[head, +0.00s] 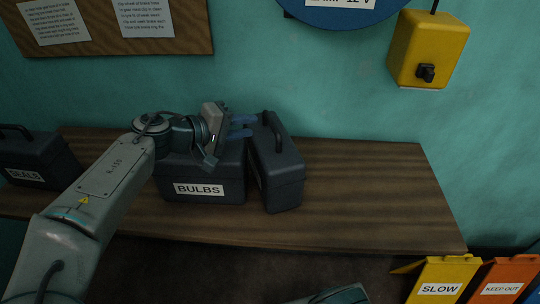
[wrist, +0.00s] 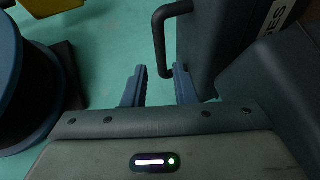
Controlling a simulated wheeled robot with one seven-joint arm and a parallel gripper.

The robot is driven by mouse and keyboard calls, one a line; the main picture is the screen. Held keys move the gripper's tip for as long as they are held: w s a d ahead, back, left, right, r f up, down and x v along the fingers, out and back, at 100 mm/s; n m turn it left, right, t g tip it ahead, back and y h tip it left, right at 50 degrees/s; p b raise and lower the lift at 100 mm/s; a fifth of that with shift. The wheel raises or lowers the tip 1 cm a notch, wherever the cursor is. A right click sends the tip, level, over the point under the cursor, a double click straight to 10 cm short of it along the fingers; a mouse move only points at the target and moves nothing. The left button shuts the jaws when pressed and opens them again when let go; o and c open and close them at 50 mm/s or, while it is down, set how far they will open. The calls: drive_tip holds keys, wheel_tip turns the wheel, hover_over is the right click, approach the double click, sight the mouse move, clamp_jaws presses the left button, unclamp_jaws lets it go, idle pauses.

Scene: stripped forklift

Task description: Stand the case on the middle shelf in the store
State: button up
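Three dark grey cases stand on a wooden bench (head: 350,190) in the head view. The case labelled BULBS (head: 225,187) is in the middle, and the one labelled SEALS (head: 30,160) is at the left. A third case (head: 285,180) stands angled just right of BULBS, its handle (head: 272,132) on top. In the wrist view this case (wrist: 220,35) shows a label ending in "ES", and its handle (wrist: 160,40) lies just beyond and between my fingers. My gripper (head: 251,126) is open and empty beside that handle; it also shows in the wrist view (wrist: 159,75). No shelf is in view.
The bench's right part is clear. A yellow box (head: 428,48) and a round blue object (head: 342,10) are on the teal wall. A notice board (head: 110,30) hangs at upper left. Yellow SLOW (head: 440,280) and orange KEEP OUT (head: 503,280) signs stand at lower right.

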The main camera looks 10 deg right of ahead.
sight(269, 123)
drive_tip(key=p+x, duration=0.2)
drive_tip(key=x, duration=0.8)
drive_tip(key=shift+w+d+f, duration=0.1)
drive_tip(key=shift+d, duration=0.05)
clamp_jaws()
idle(1.2)
